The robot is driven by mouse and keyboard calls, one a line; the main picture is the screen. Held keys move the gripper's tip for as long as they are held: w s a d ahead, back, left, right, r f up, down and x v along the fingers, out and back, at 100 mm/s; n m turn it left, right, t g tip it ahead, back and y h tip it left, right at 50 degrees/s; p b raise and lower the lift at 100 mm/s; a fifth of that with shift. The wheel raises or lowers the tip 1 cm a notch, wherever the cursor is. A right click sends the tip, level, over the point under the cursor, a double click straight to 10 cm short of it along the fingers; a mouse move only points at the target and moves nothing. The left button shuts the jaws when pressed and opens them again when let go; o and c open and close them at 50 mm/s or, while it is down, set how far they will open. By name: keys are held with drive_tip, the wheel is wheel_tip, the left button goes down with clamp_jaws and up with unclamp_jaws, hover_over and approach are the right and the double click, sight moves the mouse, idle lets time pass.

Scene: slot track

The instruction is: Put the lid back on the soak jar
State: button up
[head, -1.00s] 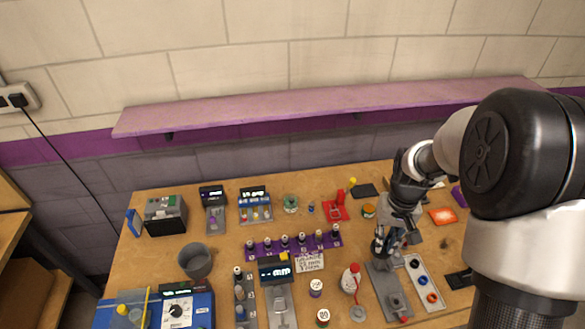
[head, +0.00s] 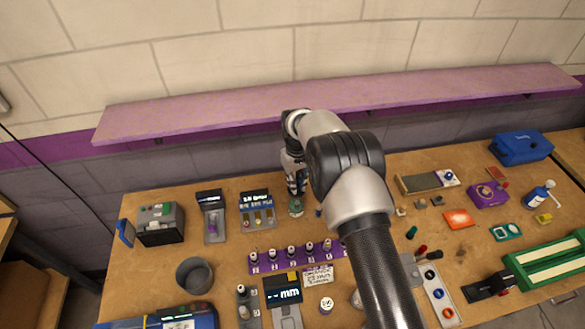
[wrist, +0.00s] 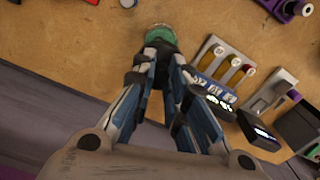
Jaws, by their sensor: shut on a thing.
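A small round green thing (head: 296,209), which looks like the soak jar or its lid, is at the back of the bench below the front of the shelf. My gripper (head: 296,192) is directly over it and points down. In the wrist view the round green top (wrist: 160,33) shows at the fingertips (wrist: 161,55), with a finger on either side. The gripper is shut on it. The fingers hide its near side. I cannot tell lid from jar, or whether the lid is seated.
A purple rack (head: 295,258) with several small bottles is in front. The purple shelf (head: 230,108) runs along the wall behind. My forearm covers bench to the right.

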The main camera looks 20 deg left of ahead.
drive_tip(key=shift+s+f, duration=0.1)
drive_tip(key=shift+s+d+f+b, duration=0.1)
drive_tip(key=shift+f+b, duration=0.1)
drive_tip(key=shift+f, duration=0.2)
drive_tip(key=shift+s+f+b, duration=0.1)
drive_tip(key=shift+f+b, duration=0.05)
drive_tip(key=shift+f, duration=0.25)
wheel_tip(320, 180, down, 4)
drive_tip(key=shift+w+r+b, duration=0.1)
drive_tip(key=shift+r+b, duration=0.1)
drive_tip(key=shift+b, duration=0.75)
drive_tip(key=shift+f+b, duration=0.45)
drive_tip(key=shift+b, duration=0.55)
